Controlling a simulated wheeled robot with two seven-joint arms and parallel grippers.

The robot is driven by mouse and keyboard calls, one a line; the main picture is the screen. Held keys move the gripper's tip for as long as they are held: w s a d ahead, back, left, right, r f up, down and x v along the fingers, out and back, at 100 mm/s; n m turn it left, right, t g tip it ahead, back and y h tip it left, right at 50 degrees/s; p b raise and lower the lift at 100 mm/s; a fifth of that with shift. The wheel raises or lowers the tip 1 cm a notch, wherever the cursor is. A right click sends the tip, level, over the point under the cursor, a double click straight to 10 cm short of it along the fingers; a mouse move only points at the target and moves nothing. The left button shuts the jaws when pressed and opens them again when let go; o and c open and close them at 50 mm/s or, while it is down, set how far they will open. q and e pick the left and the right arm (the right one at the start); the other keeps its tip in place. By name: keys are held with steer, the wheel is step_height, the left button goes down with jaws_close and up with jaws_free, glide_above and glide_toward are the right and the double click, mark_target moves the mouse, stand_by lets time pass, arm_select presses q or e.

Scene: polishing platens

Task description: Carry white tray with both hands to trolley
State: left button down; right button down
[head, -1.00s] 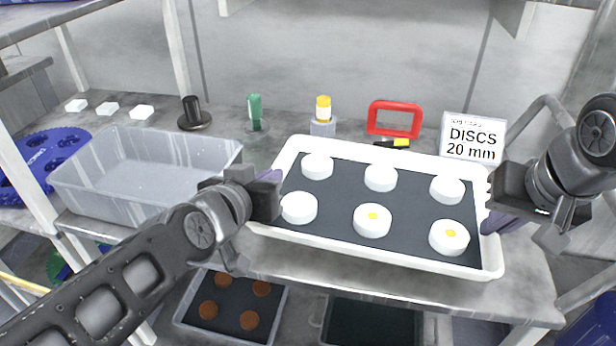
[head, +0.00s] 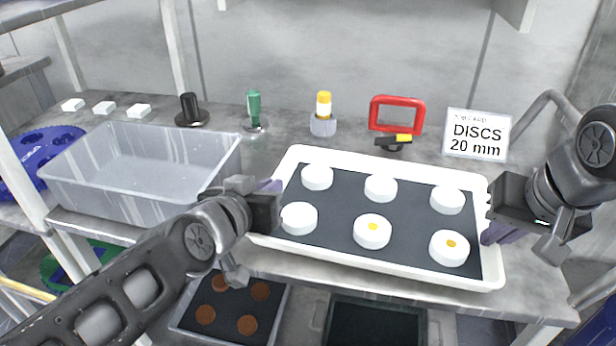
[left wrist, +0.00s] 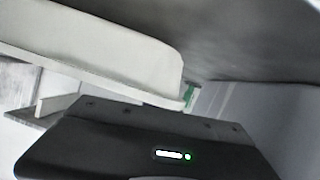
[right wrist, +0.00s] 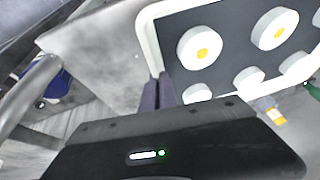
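The white tray (head: 380,268) has a dark mat with several white discs (head: 380,187) on it; two front discs carry yellow dots. My left gripper (head: 270,203) is at the tray's left end, with its purple fingers partly hidden at the rim. The tray's pale side wall (left wrist: 110,45) shows in the left wrist view, where the fingertips are hidden. My right gripper (head: 490,218) is at the right end; in the right wrist view its purple fingers (right wrist: 160,92) are close together at the rim. Whether the tray clears the shelf is unclear. No trolley is recognizable.
A clear plastic bin (head: 140,170) stands left of the tray, close to my left gripper. Behind the tray are a red frame (head: 397,101), a sign (head: 476,134), a yellow-capped bottle (head: 323,105) and a green item (head: 254,108). A shelf with brown discs (head: 247,325) lies below.

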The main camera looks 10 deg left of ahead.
arm_select(q)
steer(key=shift+f+b, duration=0.5)
steer(key=shift+f, duration=0.15)
arm_select(e)
steer(key=shift+f, duration=0.75)
arm_select(q)
steer(key=c, duration=2)
jaws_free()
steer(key=shift+r, duration=0.1)
arm_select(e)
steer(key=c, duration=2)
jaws_free()
steer(key=shift+r, duration=0.2)
arm_select(q)
steer(key=o, duration=0.3)
arm_select(e)
steer(key=o, duration=0.3)
arm_select(q)
steer(key=shift+s, duration=0.1)
steer(key=v, duration=1.2)
steer(key=shift+r, duration=0.1)
